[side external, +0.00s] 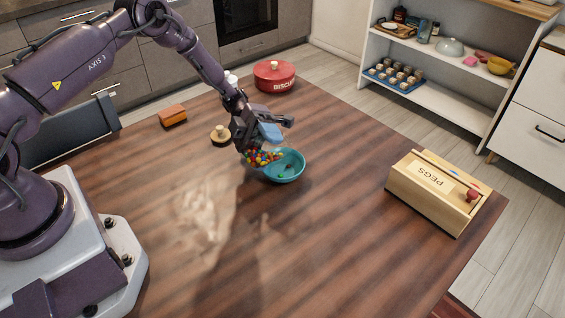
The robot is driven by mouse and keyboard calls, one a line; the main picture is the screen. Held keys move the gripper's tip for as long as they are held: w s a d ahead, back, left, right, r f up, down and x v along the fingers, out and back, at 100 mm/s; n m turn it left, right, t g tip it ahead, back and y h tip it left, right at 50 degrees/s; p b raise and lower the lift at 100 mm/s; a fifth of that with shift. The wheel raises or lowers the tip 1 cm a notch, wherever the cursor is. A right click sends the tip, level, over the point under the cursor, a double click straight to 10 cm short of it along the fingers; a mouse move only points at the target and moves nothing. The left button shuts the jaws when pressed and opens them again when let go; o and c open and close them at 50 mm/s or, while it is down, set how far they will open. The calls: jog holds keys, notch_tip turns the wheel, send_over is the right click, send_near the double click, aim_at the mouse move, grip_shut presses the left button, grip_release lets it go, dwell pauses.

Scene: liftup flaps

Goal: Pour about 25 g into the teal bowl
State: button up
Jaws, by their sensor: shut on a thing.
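The teal bowl (293,176) stands upright on the wooden table, with a few small dark or green bits inside. Small multicoloured pieces (262,157) are bunched at the bowl's left rim, just below my gripper (256,142). They seem to be in a tilted container whose outline is hard to make out. My gripper is shut on this container, low over the bowl's left side. A light blue part (270,132) shows beside the gripper; I cannot tell what it belongs to. The fingertips are mostly hidden.
A round wooden lid with a knob (220,136) and an orange-brown block (172,115) lie left of the bowl. A red biscuit tin (275,77) stands behind. A wooden PEGS box (420,196) is at the right. The table front (300,255) is clear.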

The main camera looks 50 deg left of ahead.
jog(key=shift+w+a+r+n+h, duration=0.1)
jog(key=shift+w+r+n+h, duration=0.25)
jog(key=shift+n, duration=0.45)
dwell(1.6)
